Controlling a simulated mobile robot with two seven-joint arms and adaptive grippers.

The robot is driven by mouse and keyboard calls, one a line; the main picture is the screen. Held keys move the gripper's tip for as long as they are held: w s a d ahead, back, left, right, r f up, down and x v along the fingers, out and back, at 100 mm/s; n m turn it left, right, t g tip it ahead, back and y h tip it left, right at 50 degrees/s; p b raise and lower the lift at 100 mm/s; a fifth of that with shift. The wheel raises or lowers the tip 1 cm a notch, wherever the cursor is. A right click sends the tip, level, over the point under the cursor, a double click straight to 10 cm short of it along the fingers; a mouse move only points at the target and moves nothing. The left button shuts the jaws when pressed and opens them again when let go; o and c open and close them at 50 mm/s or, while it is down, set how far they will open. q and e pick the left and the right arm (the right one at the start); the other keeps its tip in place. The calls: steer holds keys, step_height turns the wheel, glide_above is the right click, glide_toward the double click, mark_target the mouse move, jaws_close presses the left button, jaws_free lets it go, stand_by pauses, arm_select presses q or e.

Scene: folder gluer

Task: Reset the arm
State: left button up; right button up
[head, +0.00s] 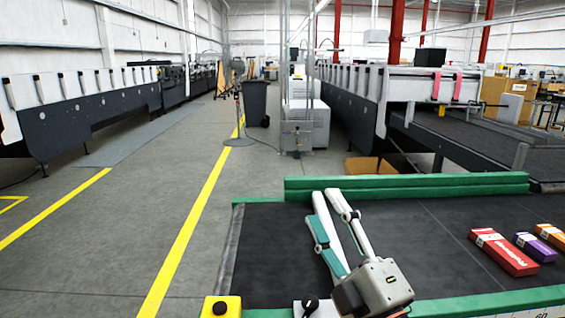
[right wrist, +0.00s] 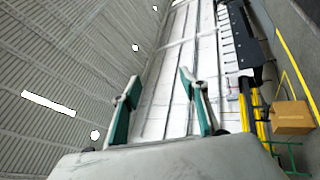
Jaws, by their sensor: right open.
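My right gripper (head: 328,196) is above the dark belt table in the head view, its two pale fingers with teal pads pointing away toward the green rail. In the right wrist view, the same gripper (right wrist: 160,80) has its fingers apart with nothing between them. Behind them are a white wall and a ribbed ceiling. My left gripper is not in view.
On the dark belt (head: 440,235), a red box (head: 503,251), a purple box (head: 536,247) and an orange box (head: 551,236) lie at the right. A green rail (head: 405,186) edges the far side. A yellow-topped control box (head: 221,307) stands at the near left corner.

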steer(key=s+d+f+m+g+h, duration=0.1)
steer(key=d+f+m+g+h, duration=0.3)
steer(key=d+f, duration=0.55)
steer(key=s+d+f+m+g+h, duration=0.15)
steer(key=d+f+m+h, duration=0.45)
steer(key=f, duration=0.7)
steer(key=s+d+f+m+g+h, duration=0.1)
steer(key=s+d+f+g+h, duration=0.1)
steer(key=s+d+f+g, duration=0.45)
steer(key=s+d+f+m+g+h, duration=0.1)
steer(key=s+d+f+m+g, duration=0.15)
steer(key=s+d+f, duration=0.7)
steer(key=a+f+m+t+y, duration=0.1)
steer(key=a+f+t+y, duration=0.1)
steer(key=a+f, duration=0.5)
steer(key=a+f+m+t+y, duration=0.1)
steer(key=a+f+y, duration=0.4)
steer(key=a, duration=0.7)
step_height(320, 180, down, 3)
steer(key=shift+r+t+p, duration=0.2)
steer(key=shift+t+p, duration=0.1)
steer(key=shift+t, duration=0.05)
steer(key=shift+s, duration=0.1)
